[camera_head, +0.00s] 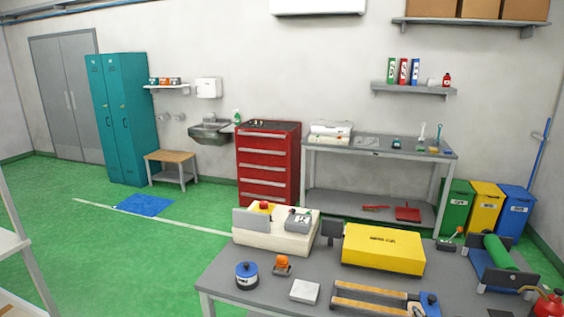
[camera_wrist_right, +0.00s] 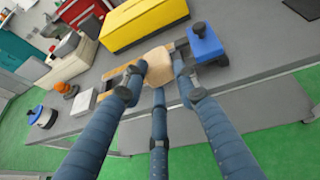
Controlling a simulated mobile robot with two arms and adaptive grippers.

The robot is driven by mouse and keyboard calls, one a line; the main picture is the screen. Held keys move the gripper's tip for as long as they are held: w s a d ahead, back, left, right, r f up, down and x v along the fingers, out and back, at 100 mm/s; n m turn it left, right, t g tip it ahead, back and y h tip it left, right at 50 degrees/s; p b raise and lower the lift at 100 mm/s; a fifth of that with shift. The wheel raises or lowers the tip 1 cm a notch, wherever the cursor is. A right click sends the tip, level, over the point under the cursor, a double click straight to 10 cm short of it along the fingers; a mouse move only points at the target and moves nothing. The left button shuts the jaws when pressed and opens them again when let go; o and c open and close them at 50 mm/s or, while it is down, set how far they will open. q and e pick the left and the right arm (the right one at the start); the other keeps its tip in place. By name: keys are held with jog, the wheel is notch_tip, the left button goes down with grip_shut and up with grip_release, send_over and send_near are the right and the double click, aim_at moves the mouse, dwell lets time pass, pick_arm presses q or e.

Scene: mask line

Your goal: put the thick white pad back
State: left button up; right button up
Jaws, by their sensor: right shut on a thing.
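In the right wrist view my right gripper (camera_wrist_right: 159,78) has its blue fingers closed around a pale tan, thick block (camera_wrist_right: 158,62). The fingers hide part of the block, and I cannot tell whether it touches anything below. It appears over the front of the grey workbench, by the wooden-railed frame. A white, flat, thick pad (camera_head: 304,291) lies on the workbench (camera_head: 225,277), left of that frame; it also shows in the right wrist view (camera_wrist_right: 84,103).
The wooden-railed frame (camera_head: 370,306) has a blue clamp (camera_head: 430,303) at its right end. A yellow case (camera_head: 383,249), a cream machine (camera_head: 270,236), a blue-lidded pot (camera_head: 246,275) and an orange-topped item (camera_head: 282,265) stand around it. A green roller (camera_head: 499,252) is at the right.

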jog(key=s+a+r+n+y, duration=0.4)
jog(key=s+a+r, duration=0.3)
jog(key=s, duration=0.2)
jog(key=shift+r+y, duration=0.25)
jog(key=shift+y, duration=0.35)
jog(key=shift+o, duration=0.2)
jog(key=s+a+r+n+g+y, duration=0.3)
jog(key=s+a+r+n+y, duration=0.3)
jog(key=s+a+r, duration=0.3)
jog(key=shift+s+a+r, duration=0.15)
jog(key=shift+s+a, duration=0.05)
jog(key=shift+s, duration=1.05)
jog(key=shift+s+a+r+n+g+y, duration=0.3)
jog(key=shift+s+a+r+n+g, duration=0.15)
jog(key=shift+s+a+r, duration=0.35)
jog(key=s+r, duration=0.1)
jog(key=s+a+r+n+g+y, duration=0.1)
jog(key=s+a+r+n, duration=0.1)
jog(key=shift+s+a+r+y, duration=0.25)
jog(key=shift+s+r+y, duration=0.05)
jog(key=shift+s+r, duration=0.1)
jog(key=shift+c, duration=0.2)
pick_arm(q)
notch_tip(320, 180, down, 10)
jog(key=b, duration=0.9)
jog(key=shift+s+r, duration=0.15)
jog(key=shift+s, duration=0.25)
pick_arm(e)
notch_tip(320, 180, down, 10)
jog(key=shift+w, duration=0.15)
